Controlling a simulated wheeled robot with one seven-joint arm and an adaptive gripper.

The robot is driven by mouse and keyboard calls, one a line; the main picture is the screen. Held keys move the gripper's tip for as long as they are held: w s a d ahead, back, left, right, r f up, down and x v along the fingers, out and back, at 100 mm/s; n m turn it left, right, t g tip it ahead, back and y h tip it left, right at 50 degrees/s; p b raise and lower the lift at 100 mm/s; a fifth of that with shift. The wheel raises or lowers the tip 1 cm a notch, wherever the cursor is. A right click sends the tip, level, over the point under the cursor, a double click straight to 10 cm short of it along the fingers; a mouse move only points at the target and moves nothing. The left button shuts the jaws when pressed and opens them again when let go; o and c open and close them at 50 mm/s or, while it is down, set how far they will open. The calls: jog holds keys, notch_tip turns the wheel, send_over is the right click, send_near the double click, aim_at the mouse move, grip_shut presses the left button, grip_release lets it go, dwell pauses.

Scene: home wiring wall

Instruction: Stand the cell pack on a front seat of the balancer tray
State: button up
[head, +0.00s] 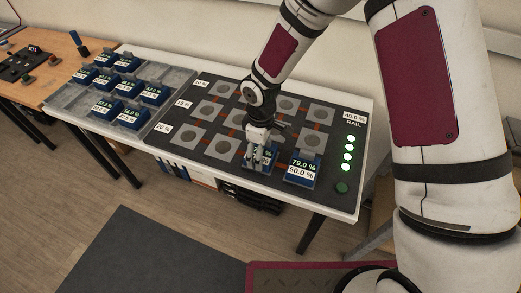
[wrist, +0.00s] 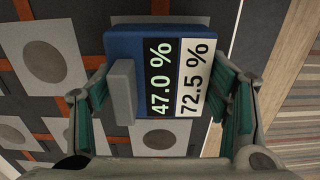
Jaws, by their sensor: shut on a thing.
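A blue cell pack (wrist: 125,45) is between the fingers of my gripper (wrist: 165,100); its label reads 47.0 % and 72.5 %. My gripper (head: 264,146) is shut on it. In the head view the held cell pack (head: 261,160) is over the front row of the dark balancer tray (head: 181,143), partly hidden by the fingers. I cannot tell whether it touches a seat. A second blue pack (head: 302,170), reading 79.0 % and 50.0 %, stands on the tray just right of it. A bare grey seat (wrist: 165,138) shows beside the held pack in the wrist view.
Several round-marked seats (head: 219,148) behind are empty. A rail label (head: 354,117) and several lit green lamps (head: 348,154) line the tray's right side. A grey bin tray (head: 68,97) at left holds several blue packs. The table's front edge is close to the held pack.

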jog(key=shift+f, duration=0.15)
jog(key=o, duration=1.3)
notch_tip(320, 180, up, 12)
jog(key=r, duration=0.1)
jog(key=s+d+r+m+t+h, duration=0.1)
jog(key=s+d+r+m, duration=0.2)
jog(key=d+r, duration=0.6)
jog(key=s+d+r+m+t, duration=0.1)
jog(key=s+d+r+m, duration=0.2)
jog(key=s, duration=0.3)
jog(key=s+d+r+m+t, duration=0.1)
jog(key=s+d+r+m, duration=0.3)
jog(key=s, duration=0.3)
jog(key=s+d+r+m+t+y, duration=0.1)
jog(key=s+d+r+m, duration=0.3)
jog(key=s+r, duration=0.1)
jog(key=shift+s+d+r, duration=0.1)
jog(key=shift+s+r, duration=0.15)
jog(key=shift+s, duration=0.45)
